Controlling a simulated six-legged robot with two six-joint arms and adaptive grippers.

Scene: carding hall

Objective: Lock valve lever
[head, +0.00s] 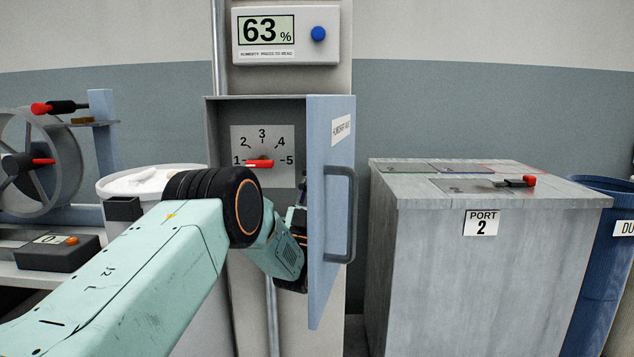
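A lever with a red grip (260,164) sits on the grey numbered plate (281,143) inside an open wall box. It lies about level, its pale end toward the 1. The box's blue door (331,200) stands open to the right, with a dark handle (347,215). My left arm reaches in from the left, below the plate. My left gripper (297,220) is partly hidden behind the door and my own wrist, so its fingertips do not show clearly. It appears below and right of the lever, apart from it. My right gripper is out of view.
A display (285,35) above the box reads 63 % and has a blue button. A wheel machine (40,165), white tub (150,180) and blue drum (605,250) stand at the sides.

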